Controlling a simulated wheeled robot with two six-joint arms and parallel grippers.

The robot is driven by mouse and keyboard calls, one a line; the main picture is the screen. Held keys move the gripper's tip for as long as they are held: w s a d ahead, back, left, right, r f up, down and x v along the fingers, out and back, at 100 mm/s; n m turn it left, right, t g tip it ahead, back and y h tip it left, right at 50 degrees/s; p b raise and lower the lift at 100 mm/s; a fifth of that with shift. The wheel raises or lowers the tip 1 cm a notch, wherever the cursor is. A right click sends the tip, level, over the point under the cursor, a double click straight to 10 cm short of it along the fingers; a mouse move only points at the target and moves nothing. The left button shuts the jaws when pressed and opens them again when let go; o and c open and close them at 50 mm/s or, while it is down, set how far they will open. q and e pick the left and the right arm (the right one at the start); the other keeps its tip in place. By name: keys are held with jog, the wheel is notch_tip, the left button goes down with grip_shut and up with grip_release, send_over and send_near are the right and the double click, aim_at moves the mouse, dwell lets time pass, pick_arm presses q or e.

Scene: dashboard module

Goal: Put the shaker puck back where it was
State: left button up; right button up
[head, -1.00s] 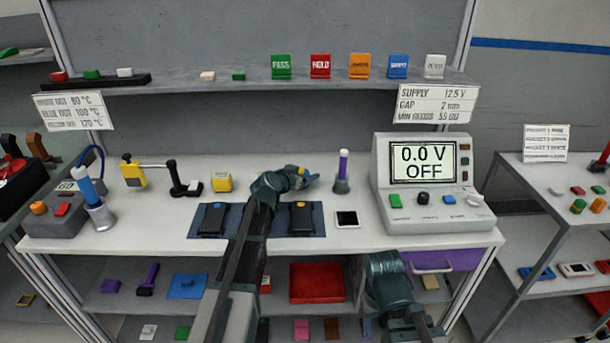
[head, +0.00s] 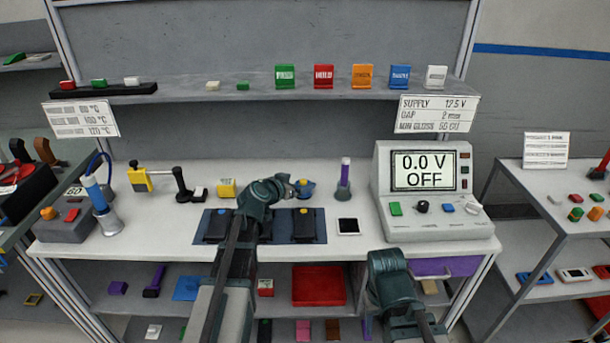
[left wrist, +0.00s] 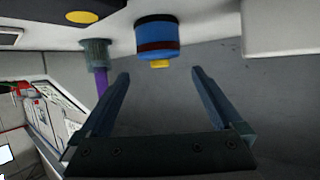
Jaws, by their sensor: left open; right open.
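The shaker puck, a short blue cylinder with a dark band and a yellow knob (head: 304,188), stands on the white bench behind the dark blue mat. In the left wrist view the puck (left wrist: 157,38), seen upside down, lies just beyond and between the fingertips, with a gap to each. My left gripper (head: 290,186) is open and empty, just left of the puck; its two fingers show apart in the left wrist view (left wrist: 160,75). My right arm's wrist shows low in the head view, in front of the bench; its fingers are not visible.
A purple cylinder in a grey holder (head: 344,180) stands right of the puck, and a yellow block (head: 226,188) left. The power supply (head: 430,220) reads 0.0 V OFF. A shelf with coloured tags (head: 323,76) runs above.

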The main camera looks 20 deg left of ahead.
pick_arm(q)
jog(key=p+v, duration=0.1)
jog(key=v, duration=0.4)
pick_arm(e)
jog(key=shift+r, duration=0.95)
